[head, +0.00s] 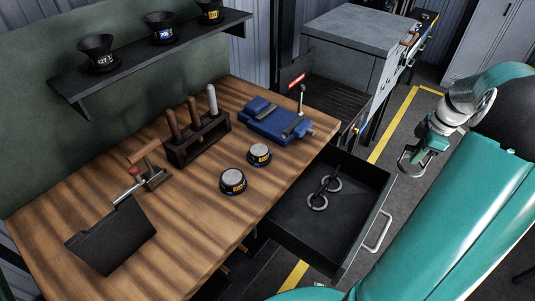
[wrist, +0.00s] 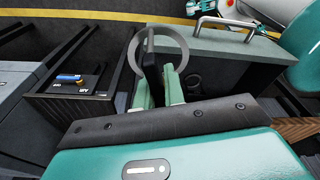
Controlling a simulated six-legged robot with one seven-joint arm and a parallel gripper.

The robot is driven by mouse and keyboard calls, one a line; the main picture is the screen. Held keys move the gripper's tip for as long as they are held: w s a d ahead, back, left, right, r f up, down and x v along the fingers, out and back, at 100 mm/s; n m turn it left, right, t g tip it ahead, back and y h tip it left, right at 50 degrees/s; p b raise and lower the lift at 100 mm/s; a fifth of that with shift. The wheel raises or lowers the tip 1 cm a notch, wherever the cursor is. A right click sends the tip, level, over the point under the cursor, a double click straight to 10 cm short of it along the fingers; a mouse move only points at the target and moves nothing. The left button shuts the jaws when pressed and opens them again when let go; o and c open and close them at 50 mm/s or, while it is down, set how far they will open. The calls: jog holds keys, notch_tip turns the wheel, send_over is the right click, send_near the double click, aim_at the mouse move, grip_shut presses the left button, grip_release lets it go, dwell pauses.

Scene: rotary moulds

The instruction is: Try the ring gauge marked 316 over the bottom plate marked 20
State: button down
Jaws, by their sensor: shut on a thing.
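My gripper (head: 425,150) is at the right of the head view, out past the open drawer and away from the bench. It is shut on a grey ring gauge (wrist: 185,46), which stands up between the green fingers (wrist: 158,88) in the wrist view. The held ring also shows below the fingers in the head view (head: 404,162). Its mark cannot be read. Two round dark plates with grey tops and yellow labels lie on the bench, one nearer (head: 233,182) and one farther (head: 260,154). Their numbers are too small to read surely.
The open drawer (head: 290,225) holds two more rings, one farther (head: 334,184) and one nearer (head: 317,203). Funnels stand on a shelf (head: 150,60).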

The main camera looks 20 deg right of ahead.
jog(key=shift+r, duration=3)
